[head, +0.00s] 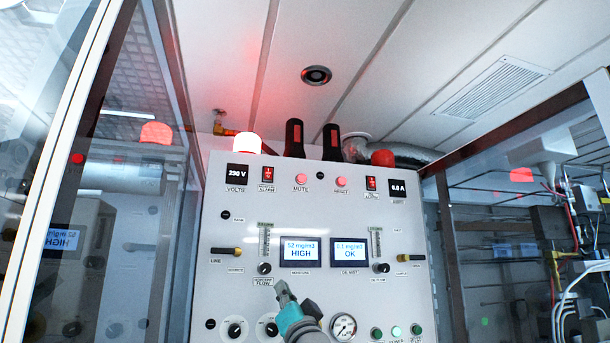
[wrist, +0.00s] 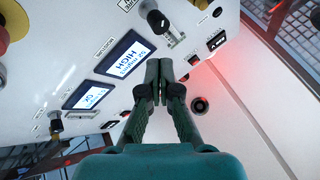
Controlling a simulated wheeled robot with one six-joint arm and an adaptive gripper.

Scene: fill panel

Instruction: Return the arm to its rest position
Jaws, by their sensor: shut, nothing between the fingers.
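My gripper (head: 283,290) shows at the bottom middle of the head view, in front of the lower part of the white control panel (head: 218,290). In the wrist view my gripper (wrist: 159,85) has its two green fingers together, with nothing between them. The panel's left display (head: 300,252) reads 52 mg/m3 HIGH and its right display (head: 349,251) reads OK. I cannot tell from these views whether the fingertips touch the panel.
Glass panes stand on the left; cables and equipment are at the right.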

